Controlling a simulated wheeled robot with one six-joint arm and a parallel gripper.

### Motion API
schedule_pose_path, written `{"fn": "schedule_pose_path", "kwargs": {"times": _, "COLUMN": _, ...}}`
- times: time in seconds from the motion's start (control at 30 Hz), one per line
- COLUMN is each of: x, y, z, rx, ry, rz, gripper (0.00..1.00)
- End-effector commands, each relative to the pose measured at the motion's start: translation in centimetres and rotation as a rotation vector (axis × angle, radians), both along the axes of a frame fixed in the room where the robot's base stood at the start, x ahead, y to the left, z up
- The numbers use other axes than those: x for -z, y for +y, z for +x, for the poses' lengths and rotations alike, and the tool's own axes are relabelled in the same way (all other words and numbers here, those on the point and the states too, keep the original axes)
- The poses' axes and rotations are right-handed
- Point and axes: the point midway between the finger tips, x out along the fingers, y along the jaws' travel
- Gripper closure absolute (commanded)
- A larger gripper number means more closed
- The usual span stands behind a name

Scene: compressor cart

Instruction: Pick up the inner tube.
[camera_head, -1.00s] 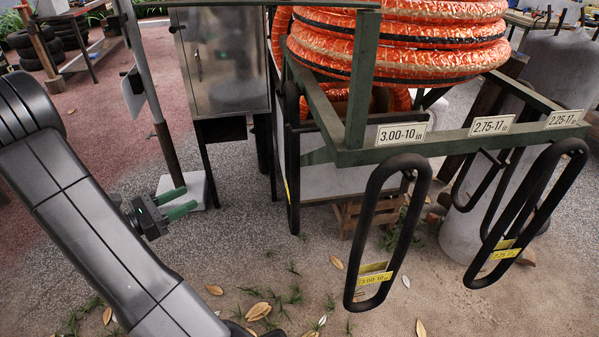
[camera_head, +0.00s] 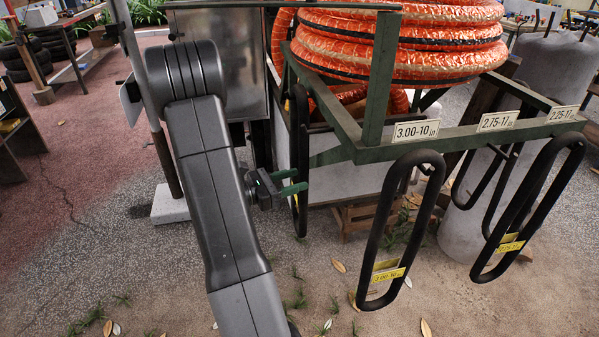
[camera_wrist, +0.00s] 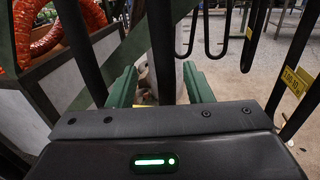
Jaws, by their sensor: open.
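Black inner tubes hang as long loops from the green rack. The 3.00-10 tube (camera_head: 382,225) hangs at the front corner with a yellow tag; its tag side also shows at the right in the wrist view (camera_wrist: 296,82). A 2.25-17 tube (camera_head: 548,165) hangs further right. Another black loop (camera_head: 300,215) hangs at the rack's left side. My gripper (camera_head: 293,181) is open, its green fingers pointing right and overlapping this left loop in the picture. In the wrist view, a dark strand (camera_wrist: 161,45) shows between the fingers (camera_wrist: 160,82); how deep it sits is unclear.
A grey post with a pale base (camera_head: 170,206) and a metal cabinet stand behind my arm. Leaves and grass lie on the open ground in front.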

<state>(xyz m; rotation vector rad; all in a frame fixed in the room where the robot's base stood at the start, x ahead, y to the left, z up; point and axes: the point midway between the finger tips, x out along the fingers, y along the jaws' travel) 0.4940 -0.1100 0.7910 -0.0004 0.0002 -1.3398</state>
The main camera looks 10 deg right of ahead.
Motion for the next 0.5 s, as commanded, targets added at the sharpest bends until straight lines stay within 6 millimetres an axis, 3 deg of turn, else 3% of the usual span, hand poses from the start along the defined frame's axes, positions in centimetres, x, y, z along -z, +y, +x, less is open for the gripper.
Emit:
{"fn": "schedule_pose_path", "kwargs": {"times": 0.2, "x": 0.0, "y": -2.6, "z": 0.5, "rx": 0.004, "ry": -0.001, "rz": 0.0, "gripper": 0.54}}
{"fn": "schedule_pose_path", "kwargs": {"times": 0.5, "x": -0.1, "y": -3.2, "z": 0.7, "rx": 0.0, "ry": -0.001, "rz": 0.0, "gripper": 0.54}}
